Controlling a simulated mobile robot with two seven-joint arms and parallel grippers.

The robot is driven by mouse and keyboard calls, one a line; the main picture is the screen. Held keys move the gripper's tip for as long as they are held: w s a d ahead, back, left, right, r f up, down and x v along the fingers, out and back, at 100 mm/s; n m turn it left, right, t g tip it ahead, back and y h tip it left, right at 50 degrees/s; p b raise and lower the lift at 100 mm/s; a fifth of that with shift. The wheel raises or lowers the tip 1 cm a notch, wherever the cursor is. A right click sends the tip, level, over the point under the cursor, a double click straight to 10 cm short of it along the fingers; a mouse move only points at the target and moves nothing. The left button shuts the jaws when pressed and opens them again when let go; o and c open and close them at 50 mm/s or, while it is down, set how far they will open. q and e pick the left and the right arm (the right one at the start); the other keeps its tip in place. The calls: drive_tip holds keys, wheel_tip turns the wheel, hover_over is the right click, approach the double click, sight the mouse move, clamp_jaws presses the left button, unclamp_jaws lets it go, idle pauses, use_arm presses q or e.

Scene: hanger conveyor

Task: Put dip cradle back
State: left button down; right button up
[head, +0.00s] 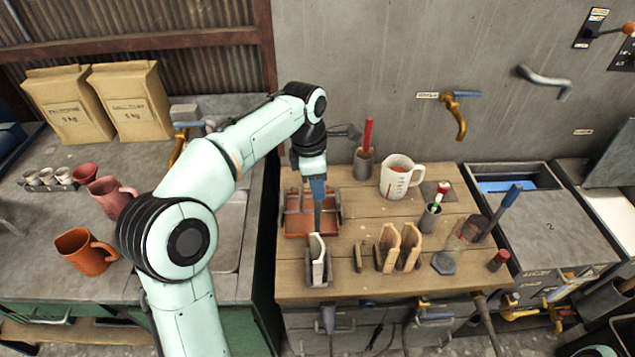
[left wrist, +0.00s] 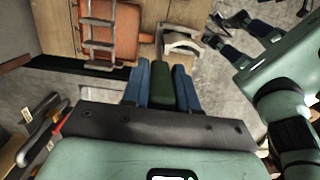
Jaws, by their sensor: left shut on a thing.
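My left gripper (head: 318,190) points down over the wooden bench, close to the orange tray (head: 292,223). In the left wrist view its blue fingers (left wrist: 160,85) are shut on a dark green piece (left wrist: 160,88). I take this to be the grip of the dip cradle; its lower part cannot be told clearly. Just in front of the tray stands a pale curved piece in a grey holder (head: 317,262). It also shows beyond the fingertips in the left wrist view (left wrist: 182,40); whether it joins the green grip cannot be told. My right gripper is not clearly seen.
Grey bars lie across the orange tray (left wrist: 122,45). Tan curved pieces (head: 389,247) stand to the right on the bench. Behind are a white measuring jug (head: 400,177) and a red-handled tool in a cup (head: 366,150). A blue-handled brush (head: 500,212) stands at the right.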

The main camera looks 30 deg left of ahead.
use_arm(q)
drive_tip(key=shift+f, duration=0.15)
drive_tip(key=c, duration=0.9)
unclamp_jaws()
drive_tip(key=shift+s+a+r, duration=0.2)
drive_tip(key=shift+a+r, duration=0.05)
drive_tip(key=shift+r, duration=1.95)
drive_tip(key=shift+s+a+r, duration=0.15)
drive_tip(key=shift+a+r, duration=0.1)
drive_tip(key=shift+r, duration=1.95)
drive_tip(key=shift+s+a+r, duration=0.2)
drive_tip(key=shift+a+r, duration=0.05)
drive_tip(key=shift+r, duration=1.95)
